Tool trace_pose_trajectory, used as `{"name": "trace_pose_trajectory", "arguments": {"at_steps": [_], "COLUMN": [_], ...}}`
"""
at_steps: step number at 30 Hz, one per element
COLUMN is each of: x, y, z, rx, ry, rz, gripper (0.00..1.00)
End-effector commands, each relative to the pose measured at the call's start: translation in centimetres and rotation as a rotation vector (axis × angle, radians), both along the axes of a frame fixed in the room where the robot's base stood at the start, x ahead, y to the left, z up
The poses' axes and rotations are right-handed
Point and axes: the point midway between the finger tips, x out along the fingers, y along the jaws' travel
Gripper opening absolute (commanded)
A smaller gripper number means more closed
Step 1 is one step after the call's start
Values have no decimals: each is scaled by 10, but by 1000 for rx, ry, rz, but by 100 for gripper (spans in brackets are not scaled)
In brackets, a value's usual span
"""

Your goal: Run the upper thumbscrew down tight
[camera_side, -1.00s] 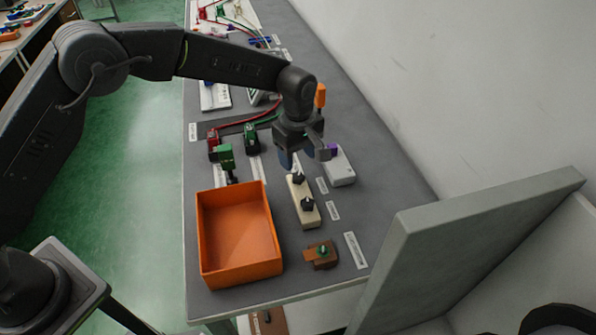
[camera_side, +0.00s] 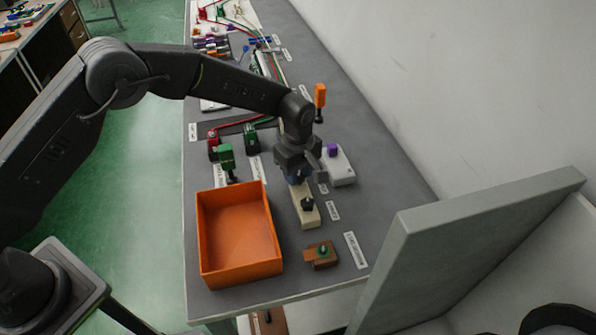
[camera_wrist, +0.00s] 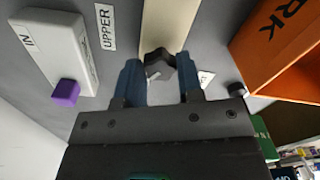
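A cream strip (camera_side: 310,222) lies on the bench, and its bare part shows in the wrist view (camera_wrist: 170,24). The lower black thumbscrew (camera_side: 307,204) stands on its near end. My gripper (camera_side: 299,180) points down over the strip's far end and hides the upper thumbscrew in the side view. In the wrist view the black upper thumbscrew (camera_wrist: 159,66) sits between the two blue fingers of my gripper (camera_wrist: 160,76), beside the "UPPER" label (camera_wrist: 106,27). The fingers flank its knob closely. I cannot tell whether they press on it.
An orange bin (camera_side: 203,235) stands left of the strip. A white box with a purple knob (camera_side: 341,167) is close on the right. A brown fixture with a green knob (camera_side: 321,255) is nearer the front. A green-headed lever (camera_side: 227,158) stands behind the bin.

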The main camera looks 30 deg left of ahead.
Motion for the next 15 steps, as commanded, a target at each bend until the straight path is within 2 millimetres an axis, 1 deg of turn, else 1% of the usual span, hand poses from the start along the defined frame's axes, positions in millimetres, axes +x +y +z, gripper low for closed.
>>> {"name": "trace_pose_trajectory", "arguments": {"at_steps": [1,7,8,15], "x": [0,0,0,0], "y": [0,0,0,0], "z": [0,0,0,0], "rx": [0,0,0,0], "ry": [0,0,0,0], "rz": [0,0,0,-24], "gripper": [29,10,9,9]}}
